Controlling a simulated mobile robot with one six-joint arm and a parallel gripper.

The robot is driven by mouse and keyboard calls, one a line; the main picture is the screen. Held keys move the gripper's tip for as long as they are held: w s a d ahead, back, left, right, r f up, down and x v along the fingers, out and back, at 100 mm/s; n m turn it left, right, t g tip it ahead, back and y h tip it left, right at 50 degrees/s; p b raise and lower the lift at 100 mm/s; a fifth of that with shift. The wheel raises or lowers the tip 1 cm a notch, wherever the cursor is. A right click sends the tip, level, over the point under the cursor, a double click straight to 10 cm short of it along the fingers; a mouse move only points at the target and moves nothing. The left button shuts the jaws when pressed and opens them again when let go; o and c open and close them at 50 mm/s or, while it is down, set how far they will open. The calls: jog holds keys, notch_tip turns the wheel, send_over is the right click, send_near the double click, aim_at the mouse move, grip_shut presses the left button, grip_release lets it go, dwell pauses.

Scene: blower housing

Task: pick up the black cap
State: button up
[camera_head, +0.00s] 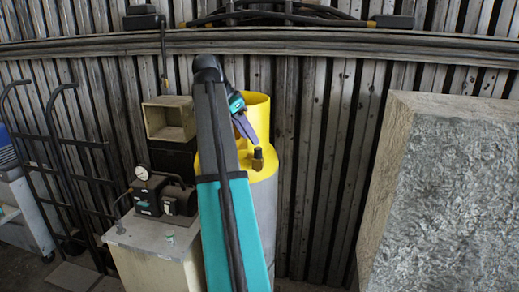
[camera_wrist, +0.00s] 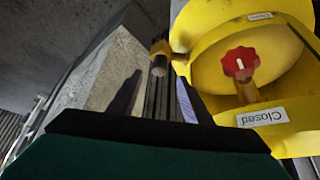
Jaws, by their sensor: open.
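The black cap (camera_head: 258,153) is a small dark piece on a brass fitting at the front of the yellow-topped cylinder (camera_head: 260,104). In the wrist view the small brass fitting (camera_wrist: 160,48) shows ahead of the jaws, with a greyish end; I cannot clearly tell the cap apart there. My gripper (camera_head: 246,128) is in front of the yellow collar, above and slightly left of the cap, and apart from it. In the wrist view my gripper (camera_wrist: 160,78) has its two dark fingers apart, with nothing held between them.
A red knob (camera_wrist: 240,63) with "Closed" labels is inside the yellow collar, close to the right finger. A large rough stone block (camera_head: 450,190) stands at the right. A pump with a gauge (camera_head: 160,193) sits on a cabinet at the left. A corrugated wall is behind.

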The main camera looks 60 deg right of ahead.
aim_at(256, 148)
jog(key=shift+d+f, duration=0.1)
jog(key=shift+f, duration=0.2)
jog(key=shift+s+f, duration=0.1)
jog(key=shift+p+x, duration=1.45)
jog(key=shift+x, duration=1.05)
jog(key=c, duration=1.1)
jog(key=shift+c, duration=0.2)
jog(key=shift+d, duration=0.1)
